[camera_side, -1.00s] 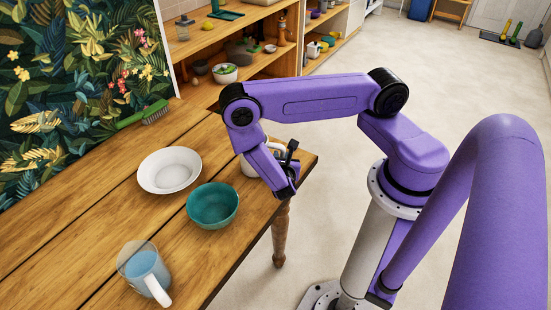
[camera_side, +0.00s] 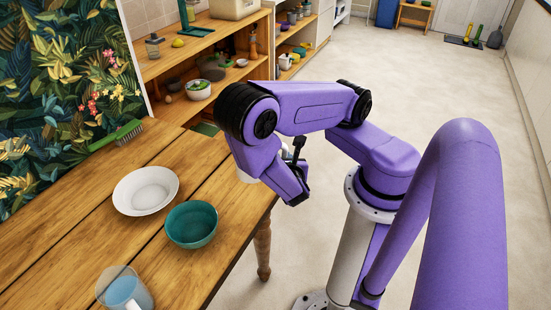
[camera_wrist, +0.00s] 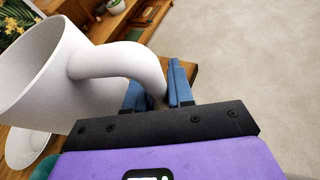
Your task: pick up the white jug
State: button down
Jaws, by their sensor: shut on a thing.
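The white jug (camera_wrist: 50,75) fills the left of the wrist view, its open mouth facing the upper left. Its thick handle (camera_wrist: 125,60) curves down between the blue fingers of my gripper (camera_wrist: 158,85), which is shut on it. In the side view, my gripper (camera_side: 299,168) is at the right end of the wooden table. Only small parts of the jug (camera_side: 247,177) show there, behind my purple wrist. I cannot tell whether its base touches the table.
On the wooden table (camera_side: 110,240) stand a white bowl (camera_side: 146,192), a teal bowl (camera_side: 191,226) and a glass mug with blue contents (camera_side: 124,289). A green brush (camera_side: 118,135) lies near the leafy wall. Shelves (camera_side: 215,60) stand behind. Open floor (camera_side: 420,90) lies to the right.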

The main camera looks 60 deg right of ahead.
jog(key=shift+s+a+r, duration=0.55)
jog(key=shift+s+r, duration=0.45)
jog(key=shift+s, duration=1.2)
jog(key=w+a+f+n+t+y, duration=0.2)
jog(key=w+a+n, duration=0.1)
jog(key=a, duration=0.7)
jog(key=w+a+f+n+t+y, duration=0.2)
jog(key=w+a, duration=0.3)
jog(key=a, duration=0.5)
jog(key=shift+w+a+n+y, duration=0.2)
jog(key=shift+n+y, duration=0.2)
jog(key=shift+y, duration=0.4)
jog(key=shift+s+a+f+m+g+y, duration=0.1)
jog(key=shift+f+m+g+y, duration=0.2)
jog(key=shift+g+y, duration=1.15)
jog(key=shift+s+a+f+m+g+y, duration=0.1)
jog(key=shift+f+m+g+y, duration=0.2)
jog(key=shift+g+y, duration=1.2)
jog(key=shift+s+f+m+g+y, duration=0.1)
jog(key=shift+f+m+g+y, duration=0.15)
jog(key=shift+g+y, duration=1.2)
